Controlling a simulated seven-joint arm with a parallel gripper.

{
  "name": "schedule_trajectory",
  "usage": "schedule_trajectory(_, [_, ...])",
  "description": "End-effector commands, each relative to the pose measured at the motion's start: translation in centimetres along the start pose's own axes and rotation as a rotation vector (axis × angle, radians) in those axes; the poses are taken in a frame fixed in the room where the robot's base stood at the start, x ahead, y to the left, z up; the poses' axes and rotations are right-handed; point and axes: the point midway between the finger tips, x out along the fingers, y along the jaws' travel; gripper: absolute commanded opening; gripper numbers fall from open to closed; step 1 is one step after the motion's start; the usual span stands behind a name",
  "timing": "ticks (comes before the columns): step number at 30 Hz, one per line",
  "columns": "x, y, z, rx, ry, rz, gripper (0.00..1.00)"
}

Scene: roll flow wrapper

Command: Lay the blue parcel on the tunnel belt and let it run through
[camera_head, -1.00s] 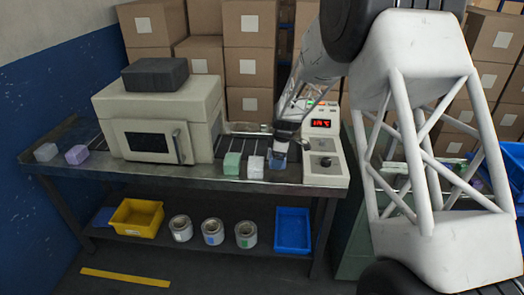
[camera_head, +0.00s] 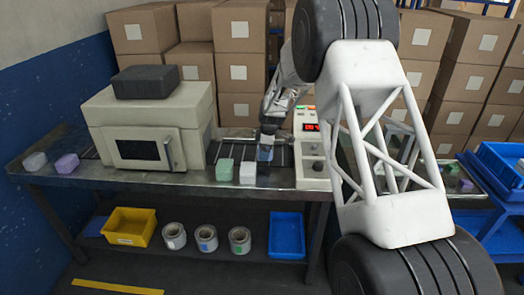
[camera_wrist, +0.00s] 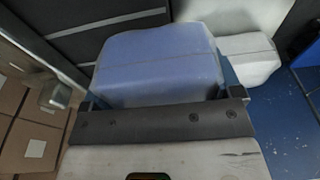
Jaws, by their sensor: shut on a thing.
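The blue parcel (camera_wrist: 160,62) is held between my gripper's jaws and fills the middle of the wrist view. In the head view the blue parcel (camera_head: 265,153) hangs under my gripper (camera_head: 268,138), at the right part of the bench in front of the control box. The gripper is shut on it. The tunnel (camera_head: 150,130) is a cream box with a dark window on the bench. The belt (camera_head: 230,141) shows as dark slats with light rods at the tunnel's right side. Whether the parcel touches the belt cannot be told.
A green parcel (camera_head: 224,170) and a white parcel (camera_head: 248,173) stand on the bench's front edge, left of the blue one. Another white parcel (camera_head: 35,161) and a purple one (camera_head: 67,163) lie at the far left. A control box (camera_head: 311,150) stands close right.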

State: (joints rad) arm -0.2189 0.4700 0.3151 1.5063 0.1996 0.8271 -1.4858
Motion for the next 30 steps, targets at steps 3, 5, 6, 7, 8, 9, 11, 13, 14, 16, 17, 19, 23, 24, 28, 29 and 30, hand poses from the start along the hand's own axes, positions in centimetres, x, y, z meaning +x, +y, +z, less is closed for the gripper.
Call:
schedule_trajectory(3, [0.3, 1.5, -0.3, 0.000, 0.000, 0.001, 0.51])
schedule_trajectory(5, [0.4, 2.2, -0.5, 0.000, 0.000, 0.001, 0.51])
schedule_trajectory(6, [0.4, 2.7, -0.6, 0.000, 0.000, 0.001, 0.51])
schedule_trajectory(7, [0.5, 3.1, -0.7, 0.000, 0.000, 0.001, 0.51])
schedule_trajectory(8, [0.5, 3.4, -0.8, 0.000, 0.000, 0.000, 0.51])
schedule_trajectory(9, [0.6, 3.9, -0.9, 0.000, 0.000, -0.001, 0.51])
schedule_trajectory(11, [0.7, 4.5, -1.0, 0.000, 0.000, 0.000, 0.51])
schedule_trajectory(13, [0.7, 5.1, -1.2, 0.000, 0.000, 0.001, 0.51])
schedule_trajectory(14, [0.8, 5.3, -1.2, 0.000, 0.000, 0.001, 0.51])
schedule_trajectory(16, [0.8, 5.7, -1.3, 0.000, 0.000, 0.001, 0.51])
schedule_trajectory(17, [0.8, 5.8, -1.3, 0.000, 0.000, 0.001, 0.51])
schedule_trajectory(19, [0.8, 5.9, -1.4, 0.000, 0.000, 0.001, 0.51])
schedule_trajectory(23, [0.8, 6.0, -1.4, 0.000, 0.000, 0.001, 0.51])
schedule_trajectory(24, [0.8, 6.0, -1.4, 0.000, 0.000, 0.001, 0.51])
schedule_trajectory(28, [0.8, 6.0, -1.4, 0.000, 0.000, 0.000, 0.51])
schedule_trajectory(29, [0.8, 6.0, -1.4, 0.000, 0.000, 0.000, 0.51])
schedule_trajectory(30, [0.9, 6.0, -1.3, 0.000, 0.000, 0.000, 0.51])
